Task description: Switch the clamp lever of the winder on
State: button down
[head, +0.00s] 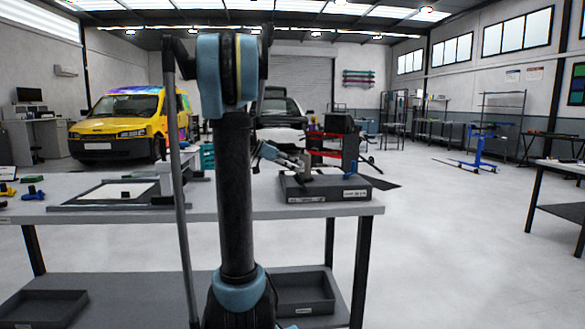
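A dark grey box-like unit with a pale label (326,195) sits on the right end of the worktable; it may be the winder, but I cannot read the label. A small blue upright part (349,168) stands at its right side; I cannot tell whether it is the clamp lever or how it is set. My gripper (306,168) appears small at the end of my pale blue and grey arm, over the left part of this unit. Its fingers are too small and dark to tell whether they are open or touching anything.
The worktable (300,212) spans the left and middle, with a framed flat panel (110,195) and small tools on its left. Trays lie on its lower shelf. A yellow van (125,122) and a red cart (335,145) stand behind.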

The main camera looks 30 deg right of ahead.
jog(key=shift+a+f, duration=0.2)
jog(key=d+r, duration=0.3)
jog(key=shift+s+r, duration=0.1)
jog(key=v, duration=1)
jog(key=shift+f, duration=0.25)
jog(key=shift+a, duration=0.1)
